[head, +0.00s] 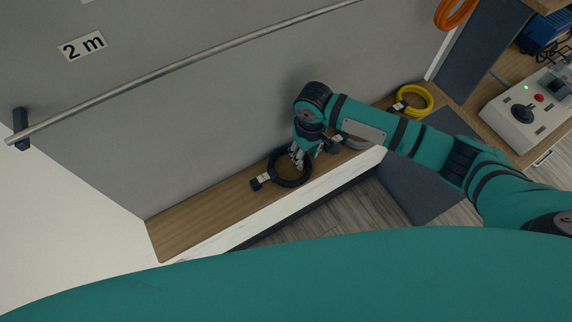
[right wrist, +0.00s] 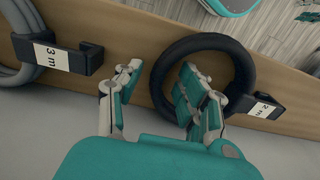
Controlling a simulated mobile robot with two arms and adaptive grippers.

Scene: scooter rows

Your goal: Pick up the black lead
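The black lead (head: 303,180) is a coiled ring lying on the wooden ledge, with a small dark tag holder beside it. In the right wrist view the black lead (right wrist: 241,62) has a tag (right wrist: 263,110) reading "2 m". My right gripper (head: 297,158) is over the coil's far part. In the right wrist view my right gripper (right wrist: 161,72) is open, with one finger over the ring's opening and the other outside it, so the fingers straddle one side of the coil. I cannot tell whether they touch it. My left gripper is not in view.
A grey lead (right wrist: 18,70) tagged "3 m" lies beside the black one on the ledge (head: 190,217). A yellow lead (head: 428,101) lies farther right; an orange lead (head: 455,14) is higher up. A metal rail (head: 180,66) crosses the wall. A joystick box (head: 525,122) stands at right.

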